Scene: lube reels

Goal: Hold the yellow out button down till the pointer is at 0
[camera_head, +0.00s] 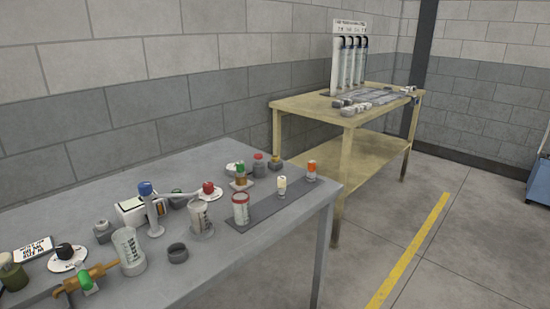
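Neither of my grippers is in view. No yellow button can be told for certain. The yellowish things are a small pale item with a cream-yellow top (281,185) on the dark mat and a brass-coloured fitting with a green part (88,279) at the front left. A pointer cannot be made out. A white dial plate with a black knob (65,256) lies at the left, and a white plate with a red knob (209,189) lies mid-table. A white box (130,208) stands behind the blue-topped pump; its face is too small to read.
The grey table (210,275) also holds a clear beaker (128,250), a blue-topped pump (151,209), jars and an orange-topped bottle (311,171). A wooden bench (300,103) with a rack of upright tubes (349,62) stands behind.

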